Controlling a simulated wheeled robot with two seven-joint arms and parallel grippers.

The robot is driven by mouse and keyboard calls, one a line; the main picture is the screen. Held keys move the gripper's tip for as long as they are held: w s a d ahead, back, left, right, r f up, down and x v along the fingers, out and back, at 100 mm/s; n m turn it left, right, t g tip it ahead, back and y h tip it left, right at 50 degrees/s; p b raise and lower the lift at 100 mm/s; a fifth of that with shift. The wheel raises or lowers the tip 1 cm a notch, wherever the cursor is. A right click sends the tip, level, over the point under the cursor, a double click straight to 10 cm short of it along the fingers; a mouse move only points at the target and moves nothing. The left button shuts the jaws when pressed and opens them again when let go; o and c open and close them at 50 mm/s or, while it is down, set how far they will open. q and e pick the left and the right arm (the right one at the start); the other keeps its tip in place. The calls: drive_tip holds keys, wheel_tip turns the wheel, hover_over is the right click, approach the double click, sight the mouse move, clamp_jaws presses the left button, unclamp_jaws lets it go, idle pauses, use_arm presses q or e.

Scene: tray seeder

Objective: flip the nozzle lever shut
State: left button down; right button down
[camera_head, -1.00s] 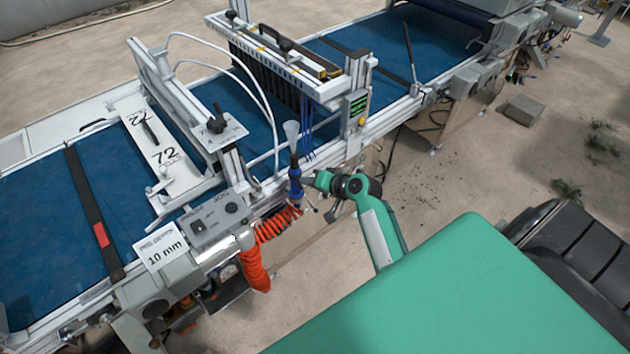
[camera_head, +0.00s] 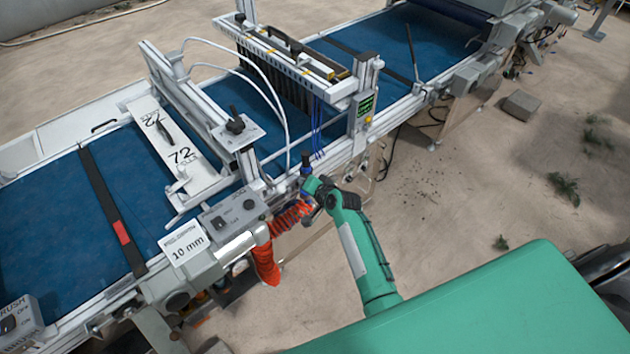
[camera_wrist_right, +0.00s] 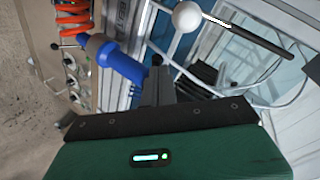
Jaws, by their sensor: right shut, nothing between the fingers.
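The blue nozzle (camera_head: 305,184) with a dark tip stands at the machine's near edge, with the orange coiled hose (camera_head: 290,217) beside it. In the right wrist view, the blue nozzle body (camera_wrist_right: 122,65) lies just left of the fingers. My right gripper (camera_head: 313,190) is at the nozzle and partly covers it. Its dark fingers (camera_wrist_right: 157,68) are shut and empty, close beside the blue body; I cannot tell whether they touch it. I cannot make out the lever clearly. No pale cone shows above the nozzle. My left gripper is not in view.
A white ball on a stem (camera_wrist_right: 187,16) and a dark rod (camera_wrist_right: 262,42) are near the fingers. The control box (camera_head: 232,212) and 10 mm sign (camera_head: 185,243) stand left of the nozzle. Open floor (camera_head: 450,200) lies to the right.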

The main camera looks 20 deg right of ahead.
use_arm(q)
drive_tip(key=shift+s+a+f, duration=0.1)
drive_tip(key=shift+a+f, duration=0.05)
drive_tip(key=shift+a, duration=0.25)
use_arm(e)
drive_tip(key=shift+w+d, duration=0.35)
drive_tip(key=shift+d, duration=0.35)
drive_tip(key=shift+r, duration=0.1)
